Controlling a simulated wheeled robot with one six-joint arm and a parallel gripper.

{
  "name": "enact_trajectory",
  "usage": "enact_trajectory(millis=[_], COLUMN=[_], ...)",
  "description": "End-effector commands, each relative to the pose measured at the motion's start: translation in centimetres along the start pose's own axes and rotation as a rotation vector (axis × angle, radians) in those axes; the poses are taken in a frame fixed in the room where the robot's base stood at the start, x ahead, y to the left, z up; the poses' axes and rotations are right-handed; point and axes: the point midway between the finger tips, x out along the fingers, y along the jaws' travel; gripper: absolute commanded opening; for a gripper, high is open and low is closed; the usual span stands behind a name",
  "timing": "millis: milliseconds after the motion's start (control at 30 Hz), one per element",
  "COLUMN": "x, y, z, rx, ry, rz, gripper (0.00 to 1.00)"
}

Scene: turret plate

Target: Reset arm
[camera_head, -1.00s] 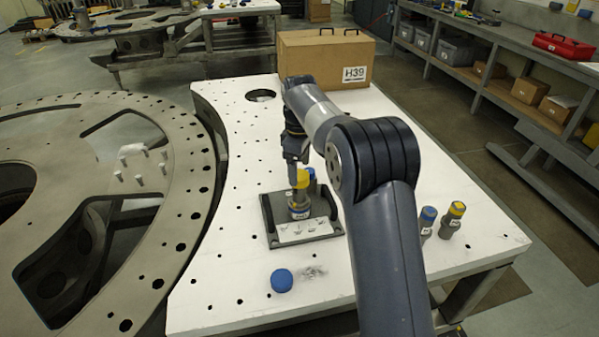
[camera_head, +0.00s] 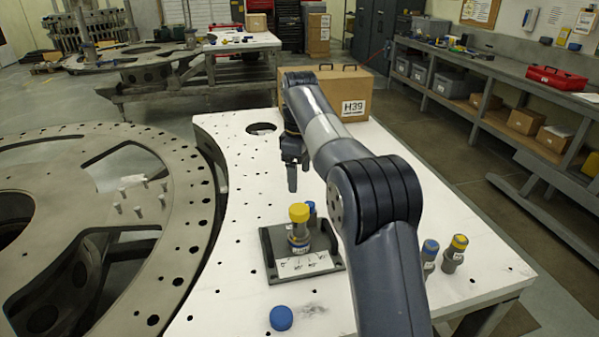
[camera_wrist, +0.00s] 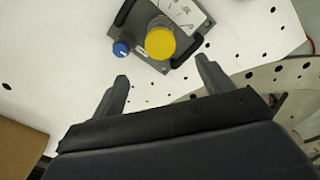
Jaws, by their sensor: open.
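My gripper (camera_head: 292,172) is raised above the white table and hangs behind and above a dark grey tray (camera_head: 268,262) with black handles. In the wrist view my gripper (camera_wrist: 162,80) shows its two fingers wide apart with nothing between them. A yellow-capped bottle (camera_head: 299,236) stands upright in the tray, clear of the fingers. A blue-capped bottle (camera_head: 311,212) stands just behind it, partly hidden. In the wrist view the yellow cap (camera_wrist: 160,43) lies beyond the fingertips, with the blue cap (camera_wrist: 121,48) beside it.
A loose blue cap (camera_head: 281,318) lies at the table's front. Blue-topped (camera_head: 429,255) and yellow-topped (camera_head: 455,252) bottles stand right of my arm. A cardboard box labelled H39 (camera_head: 340,85) stands at the table's back. A large metal ring plate (camera_head: 180,240) borders the table's left.

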Motion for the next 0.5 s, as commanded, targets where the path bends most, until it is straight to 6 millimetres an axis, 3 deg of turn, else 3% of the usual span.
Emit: enact_trajectory(millis=[233,500], x=[1.1,5.7], y=[0.0,-0.1], z=[0.0,0.0], rx=[0.000,0.000], ry=[-0.001,-0.003], rz=[-0.001,-0.004], gripper=[0.75,0.75])
